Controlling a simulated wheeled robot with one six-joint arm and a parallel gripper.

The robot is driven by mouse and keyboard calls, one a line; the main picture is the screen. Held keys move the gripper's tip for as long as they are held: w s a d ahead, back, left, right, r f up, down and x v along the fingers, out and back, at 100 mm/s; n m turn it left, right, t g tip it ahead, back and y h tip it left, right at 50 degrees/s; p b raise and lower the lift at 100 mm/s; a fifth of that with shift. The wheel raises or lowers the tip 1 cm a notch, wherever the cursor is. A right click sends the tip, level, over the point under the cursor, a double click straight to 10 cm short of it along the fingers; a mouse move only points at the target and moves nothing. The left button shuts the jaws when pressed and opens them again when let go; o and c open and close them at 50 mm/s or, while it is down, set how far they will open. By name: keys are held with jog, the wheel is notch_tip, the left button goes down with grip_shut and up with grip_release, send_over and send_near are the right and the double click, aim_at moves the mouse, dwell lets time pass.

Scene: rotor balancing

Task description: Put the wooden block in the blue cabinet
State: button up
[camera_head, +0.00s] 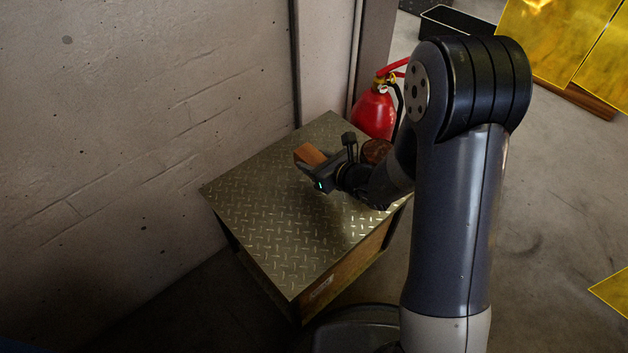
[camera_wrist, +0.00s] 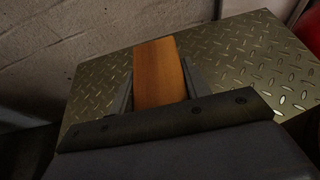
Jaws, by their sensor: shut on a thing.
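The wooden block (camera_head: 309,154) is orange-brown and sits at the end of my gripper (camera_head: 311,165), over the metal-topped table. In the wrist view the block (camera_wrist: 158,72) lies between the two fingers of my gripper (camera_wrist: 160,88), which is shut on it. I cannot tell whether the block touches the tabletop. The blue cabinet cannot be made out; only a dark blue patch (camera_head: 20,347) shows at the bottom left corner of the head view.
The table (camera_head: 290,245) has a diamond-plate top and stands near a grey wall (camera_head: 150,100). A red fire extinguisher (camera_head: 374,112) stands behind it. A round brown thing (camera_head: 376,150) is beside my wrist. Yellow panels (camera_head: 560,40) are at the upper right.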

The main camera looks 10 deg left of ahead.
jog(key=shift+f+b, duration=0.85)
jog(key=shift+f, duration=1.75)
jog(key=shift+f, duration=0.1)
jog(key=shift+f, duration=0.1)
jog(key=o, duration=1)
jog(key=shift+o, duration=0.2)
